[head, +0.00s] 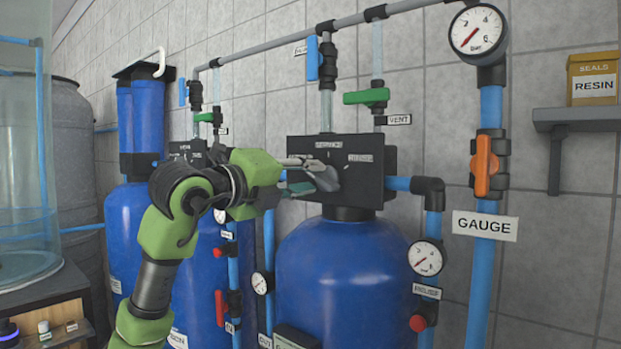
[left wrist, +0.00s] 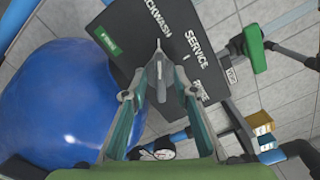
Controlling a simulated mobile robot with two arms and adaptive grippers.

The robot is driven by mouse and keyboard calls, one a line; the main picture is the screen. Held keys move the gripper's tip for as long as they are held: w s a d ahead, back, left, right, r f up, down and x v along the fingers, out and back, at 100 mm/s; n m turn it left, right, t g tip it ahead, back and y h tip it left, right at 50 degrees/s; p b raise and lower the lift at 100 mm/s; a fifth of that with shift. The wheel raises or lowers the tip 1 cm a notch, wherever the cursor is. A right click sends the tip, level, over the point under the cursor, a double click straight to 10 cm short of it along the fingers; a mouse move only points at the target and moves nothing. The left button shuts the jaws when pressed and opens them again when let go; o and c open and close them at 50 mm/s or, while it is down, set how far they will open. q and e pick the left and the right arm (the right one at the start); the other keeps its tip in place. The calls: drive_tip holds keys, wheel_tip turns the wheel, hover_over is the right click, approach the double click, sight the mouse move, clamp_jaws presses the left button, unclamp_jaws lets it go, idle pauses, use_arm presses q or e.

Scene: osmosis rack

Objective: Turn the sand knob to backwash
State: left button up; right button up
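The sand knob (left wrist: 161,78) is a grey lever on the black valve head (head: 372,183) above the right blue tank. In the left wrist view its narrow end points up the picture, toward the BACKWASH label (left wrist: 160,16). The SERVICE label (left wrist: 197,50) lies to its right, with a third label, partly hidden, below. My left gripper (head: 315,177) is at the front of the valve head. Its fingertips also show in the left wrist view (left wrist: 160,73), closed in on both sides of the knob. Fingers hide part of the knob in the head view. My right gripper is out of view.
The right blue tank (head: 345,270) stands under the valve head, with another blue tank (head: 128,230) at left. A pipe with an orange valve handle (head: 485,166) and a gauge (head: 479,29) stands right. A green vent handle (head: 367,97) is above.

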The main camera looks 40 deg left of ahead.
use_arm(q)
drive_tip(key=s+a, duration=0.1)
drive_tip(key=s, duration=0.9)
drive_tip(key=shift+s, duration=0.4)
